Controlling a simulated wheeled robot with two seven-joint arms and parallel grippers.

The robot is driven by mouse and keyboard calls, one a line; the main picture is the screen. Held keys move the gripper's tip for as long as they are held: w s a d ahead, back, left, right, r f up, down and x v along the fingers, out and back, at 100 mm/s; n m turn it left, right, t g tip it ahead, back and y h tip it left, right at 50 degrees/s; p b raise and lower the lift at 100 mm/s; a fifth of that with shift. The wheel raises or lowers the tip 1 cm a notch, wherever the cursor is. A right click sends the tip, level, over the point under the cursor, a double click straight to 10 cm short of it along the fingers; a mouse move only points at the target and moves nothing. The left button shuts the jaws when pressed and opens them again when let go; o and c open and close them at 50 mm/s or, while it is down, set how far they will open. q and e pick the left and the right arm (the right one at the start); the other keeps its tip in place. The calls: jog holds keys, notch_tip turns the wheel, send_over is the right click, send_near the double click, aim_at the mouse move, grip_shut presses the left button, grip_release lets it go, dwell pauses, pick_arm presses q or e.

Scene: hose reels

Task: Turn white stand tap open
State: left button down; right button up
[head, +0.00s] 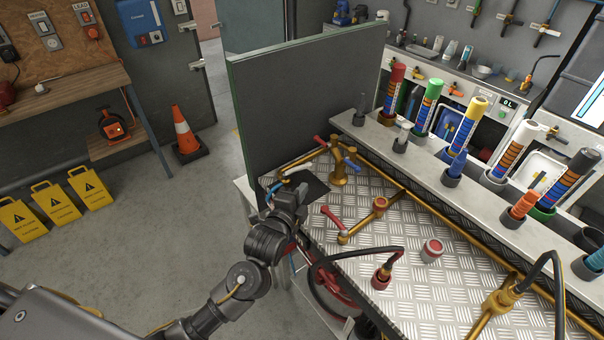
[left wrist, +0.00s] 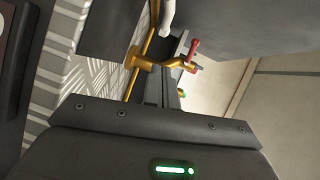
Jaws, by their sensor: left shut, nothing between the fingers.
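A white curved part shows at the top of the left wrist view (left wrist: 168,14), next to a brass tap with a red handle (left wrist: 193,50). My left gripper (head: 298,188) is just in front of the white handle, shut and empty. Its closed fingers also show in the left wrist view (left wrist: 172,88). Whether they touch the handle cannot be told. My right gripper is out of view.
A tall dark panel (head: 300,92) stands close behind the gripper. Another red-handled brass tap (head: 343,237) is to its right, with a black hose (head: 345,252) nearer. A grey shelf (head: 410,150) with colored cylinders runs along the back.

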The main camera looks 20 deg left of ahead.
aim_at(308, 168)
pick_arm(q)
jog(key=w, duration=0.3)
jog(key=shift+w+d+f+p, duration=0.15)
jog(key=shift+w+d+p, duration=0.15)
jog(key=shift+w, duration=0.1)
jog(key=w+a, duration=0.1)
jog(key=w+a+p, duration=0.1)
jog(key=shift+w+f, duration=0.35)
jog(key=shift+w, duration=0.05)
jog(key=shift+w+a+f, duration=0.2)
jog(key=shift+w+a, duration=0.1)
jog(key=shift+w, duration=0.1)
